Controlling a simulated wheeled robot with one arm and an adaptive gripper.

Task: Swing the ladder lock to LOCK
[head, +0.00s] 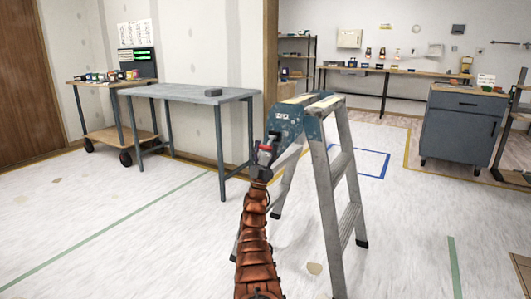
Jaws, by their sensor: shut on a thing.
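A step ladder (343,162) with grey metal legs and a worn blue top stands open on the floor, right of centre in the head view. A small red part, the ladder lock (266,148), shows at the left side of the blue top. My gripper (265,158) is at this red part, at the end of my orange-brown sleeved arm, and is shut on it. The fingers are small here and partly cover the lock. The lock's exact angle and any LOCK marking are too small to read.
A grey metal table (190,95) with a small dark block stands left of the ladder. A wheeled cart (110,134) is further left. A blue-grey cabinet (460,131) stands at the right, and a long workbench (390,71) at the back. The front floor is open on both sides.

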